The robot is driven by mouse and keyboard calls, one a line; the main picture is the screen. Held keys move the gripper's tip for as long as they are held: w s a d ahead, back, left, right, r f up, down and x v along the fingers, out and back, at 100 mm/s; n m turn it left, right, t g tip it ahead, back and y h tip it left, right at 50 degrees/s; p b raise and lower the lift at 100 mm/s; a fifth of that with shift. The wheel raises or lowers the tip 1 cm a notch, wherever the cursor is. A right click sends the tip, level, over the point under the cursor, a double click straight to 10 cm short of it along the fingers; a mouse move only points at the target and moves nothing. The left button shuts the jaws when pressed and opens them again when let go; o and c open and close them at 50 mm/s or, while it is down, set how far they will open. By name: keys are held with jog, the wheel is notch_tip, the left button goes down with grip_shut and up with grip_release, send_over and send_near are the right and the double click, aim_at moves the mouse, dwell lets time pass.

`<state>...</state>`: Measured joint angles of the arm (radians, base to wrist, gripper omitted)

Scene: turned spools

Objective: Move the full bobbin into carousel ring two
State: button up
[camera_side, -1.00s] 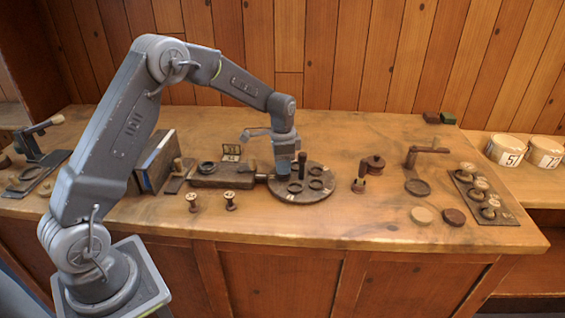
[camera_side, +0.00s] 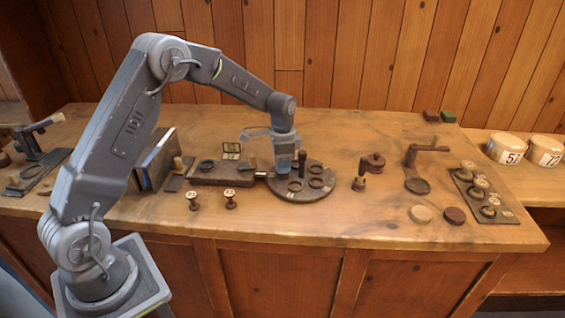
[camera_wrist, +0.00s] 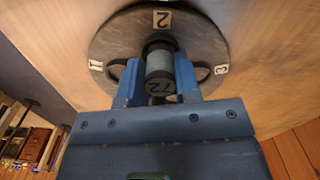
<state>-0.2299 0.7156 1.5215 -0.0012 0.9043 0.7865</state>
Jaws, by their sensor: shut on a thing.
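The round carousel (camera_side: 304,198) lies on the bench with dark rings on top and a dark upright post. In the wrist view the carousel (camera_wrist: 108,38) carries labels 1, 2 and 3. My gripper (camera_wrist: 159,78) has its blue fingers shut on a grey bobbin (camera_wrist: 159,64) marked 72. The bobbin is over the carousel, in line with label 2 (camera_wrist: 161,19). A dark ring edge shows just beyond it, but I cannot tell whether the bobbin touches the ring. In the side view my gripper (camera_side: 284,170) is low over the carousel's back left and hides the bobbin.
Two small spools (camera_side: 192,201) (camera_side: 230,199) stand in front of a wooden block (camera_side: 222,176). A stemmed piece (camera_side: 359,183) and a round dark piece (camera_side: 373,162) stand to the carousel's right. A rack of knobs (camera_side: 484,200) is farther right. The front bench is mostly clear.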

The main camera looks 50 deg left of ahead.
jog(key=shift+f, duration=0.2)
dwell(0.3)
jog(key=o, duration=1)
jog(key=shift+r, duration=0.15)
jog(key=shift+r, duration=4.15)
